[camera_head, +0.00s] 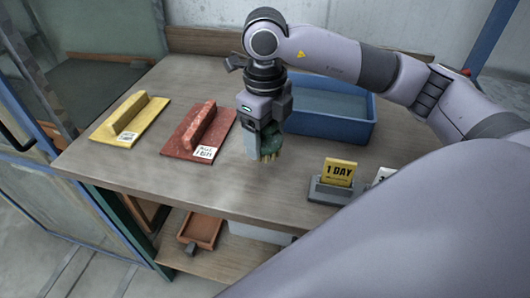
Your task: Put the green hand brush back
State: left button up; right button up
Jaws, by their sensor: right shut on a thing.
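My right gripper (262,143) points down over the middle of the table and is shut on the green hand brush (270,146). Only part of the brush shows beside the fingers, with pale bristles at its lower edge. Whether the bristles touch the table top (230,190) I cannot tell. My left gripper is not in view.
A red float (200,130) and a yellow float (130,118) lie to the left, each with a label. A yellow "1 DAY" card (339,172) stands in a grey holder at the front right. A brown tray (202,229) sits on the lower shelf. The table's front left is clear.

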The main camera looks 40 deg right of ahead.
aim_at(265, 155)
jog(key=shift+f, duration=2.65)
jog(key=shift+f, duration=0.2)
jog(key=o, duration=0.9)
jog(key=shift+r, duration=0.1)
jog(key=shift+o, duration=0.2)
notch_tip(265, 155, up, 12)
jog(key=shift+r, duration=0.15)
jog(key=shift+a, duration=0.1)
